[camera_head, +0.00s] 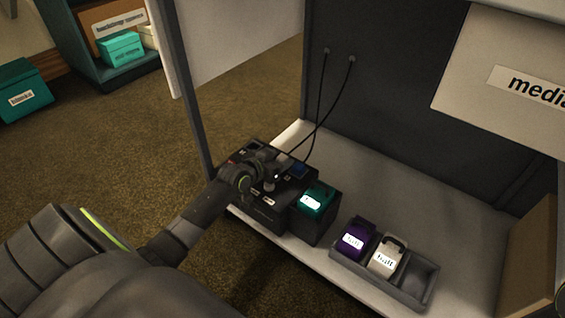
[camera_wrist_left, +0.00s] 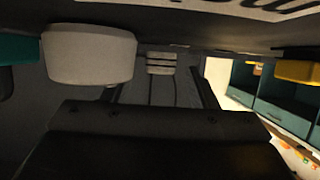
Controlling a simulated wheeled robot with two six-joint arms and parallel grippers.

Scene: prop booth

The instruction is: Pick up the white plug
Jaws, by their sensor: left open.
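A white block with a dark handle and a label (camera_head: 388,259) stands in the grey tray (camera_head: 423,302) on the booth counter, in the head view. I take it for the white plug; its label is too small to read surely. My left gripper (camera_head: 275,178) is open over the black device (camera_head: 262,212), left of the tray and apart from this block. In the left wrist view a pale rounded block (camera_wrist_left: 88,55) shows close up at the upper left; I cannot tell which object it is.
A purple block (camera_head: 355,239) stands left of the white one in the tray; the right compartment is empty. A teal block (camera_head: 317,200) sits on a black box (camera_head: 316,226) between device and tray. Two black cables (camera_head: 321,110) hang from the back wall. The counter behind the tray is clear.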

